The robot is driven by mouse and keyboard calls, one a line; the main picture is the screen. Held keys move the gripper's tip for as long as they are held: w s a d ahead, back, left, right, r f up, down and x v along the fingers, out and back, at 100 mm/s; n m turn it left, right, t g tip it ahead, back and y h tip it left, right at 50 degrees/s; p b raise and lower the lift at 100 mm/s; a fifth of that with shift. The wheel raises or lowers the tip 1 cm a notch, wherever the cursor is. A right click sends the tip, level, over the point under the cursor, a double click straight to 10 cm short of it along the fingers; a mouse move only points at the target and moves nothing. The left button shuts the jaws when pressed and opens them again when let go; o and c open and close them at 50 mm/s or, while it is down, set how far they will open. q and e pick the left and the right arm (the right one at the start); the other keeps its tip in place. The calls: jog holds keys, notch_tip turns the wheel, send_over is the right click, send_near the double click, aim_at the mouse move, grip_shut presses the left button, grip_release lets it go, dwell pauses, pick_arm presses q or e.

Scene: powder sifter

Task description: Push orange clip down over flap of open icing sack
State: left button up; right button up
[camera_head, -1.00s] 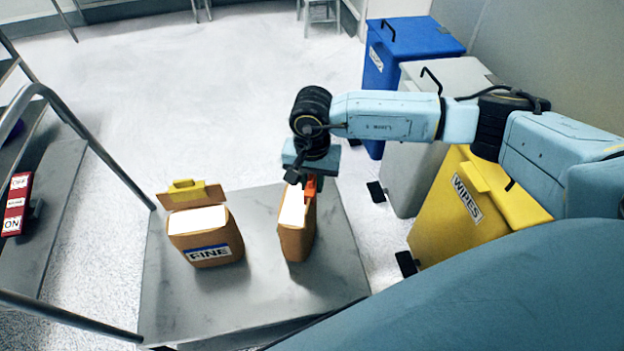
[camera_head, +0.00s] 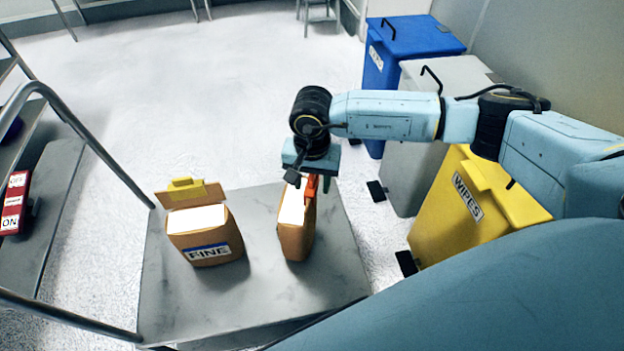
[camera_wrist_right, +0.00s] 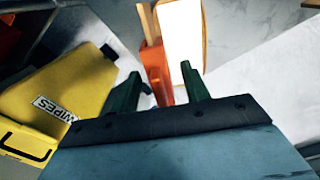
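The open sack (camera_head: 296,240) is brown with a white top and stands upright on the right of the grey platform. The orange clip (camera_head: 312,186) is at the sack's right edge, by its flap; how far down it sits is hard to tell. My right gripper (camera_head: 305,175) is just above the clip, pointing down. In the right wrist view the two green fingers of the right gripper (camera_wrist_right: 160,72) stand apart, with the orange clip (camera_wrist_right: 157,70) between them in the picture and a gap showing on its right. The sack's white top (camera_wrist_right: 181,38) lies beyond. My left gripper is not in view.
A second open sack (camera_head: 210,246), labelled FINE, stands left on the platform (camera_head: 270,300), a yellow clip (camera_head: 182,188) on its raised flap. Yellow (camera_head: 440,222), grey and blue bins stand at right. A metal rail (camera_head: 90,140) and a red labelled box (camera_head: 15,203) are at left.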

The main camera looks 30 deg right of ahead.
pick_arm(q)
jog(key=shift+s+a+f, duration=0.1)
pick_arm(e)
jog(key=shift+r, duration=0.1)
jog(key=shift+r, duration=0.35)
notch_tip(320, 180, up, 11)
jog(key=p, duration=0.3)
jog(key=shift+r, duration=0.15)
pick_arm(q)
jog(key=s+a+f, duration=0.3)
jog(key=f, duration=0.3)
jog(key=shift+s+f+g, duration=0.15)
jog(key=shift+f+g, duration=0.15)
pick_arm(e)
jog(key=shift+r, duration=0.6)
